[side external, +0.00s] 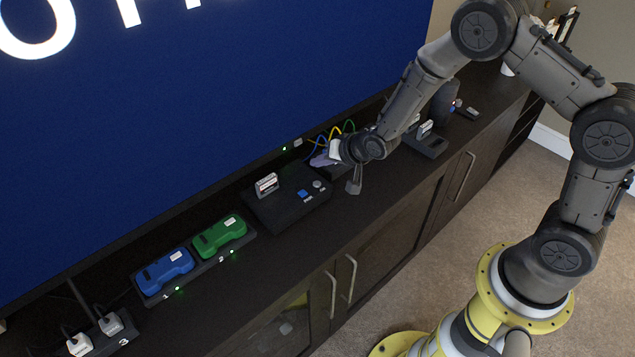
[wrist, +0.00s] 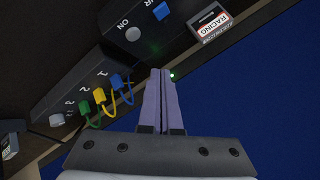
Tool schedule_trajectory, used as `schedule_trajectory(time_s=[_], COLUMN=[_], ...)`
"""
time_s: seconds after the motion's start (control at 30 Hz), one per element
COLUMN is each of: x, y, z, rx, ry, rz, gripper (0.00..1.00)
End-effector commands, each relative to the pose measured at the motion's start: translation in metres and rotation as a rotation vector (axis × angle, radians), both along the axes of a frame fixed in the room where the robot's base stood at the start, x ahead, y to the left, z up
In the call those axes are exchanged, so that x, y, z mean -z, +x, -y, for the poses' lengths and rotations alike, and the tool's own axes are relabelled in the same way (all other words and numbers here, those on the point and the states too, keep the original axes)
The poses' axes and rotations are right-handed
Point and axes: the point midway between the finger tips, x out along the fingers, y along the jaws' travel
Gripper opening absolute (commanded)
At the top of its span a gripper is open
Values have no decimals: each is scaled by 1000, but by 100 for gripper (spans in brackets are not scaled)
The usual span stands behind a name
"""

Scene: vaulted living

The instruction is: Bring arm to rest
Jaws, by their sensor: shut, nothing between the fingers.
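My gripper (side external: 322,160) is above the dark media cabinet (side external: 245,285), close to the screen. Its purple fingers also show in the wrist view (wrist: 161,75), pressed together with nothing between them. The rest of my arm reaches over the cabinet from the right, bent at the elbow. In the side view, part of my wrist hides some of the cabinet top behind it.
A black console (side external: 290,210) with a racing cartridge (wrist: 209,21) stands near my fingers. A box with blue, yellow and green cables (wrist: 100,98) is beside it. Blue (side external: 164,270) and green (side external: 219,236) controllers sit in a dock. The large screen (side external: 200,110) stands behind.

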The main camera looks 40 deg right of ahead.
Motion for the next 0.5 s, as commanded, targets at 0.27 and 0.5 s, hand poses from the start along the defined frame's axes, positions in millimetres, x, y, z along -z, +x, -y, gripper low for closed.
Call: schedule_trajectory(time_s=[0.27, 0.5], x=[-17, -17], y=[0, 0], z=[0, 0], rx=[0, 0], ry=[0, 0], rz=[0, 0], gripper=[0, 0])
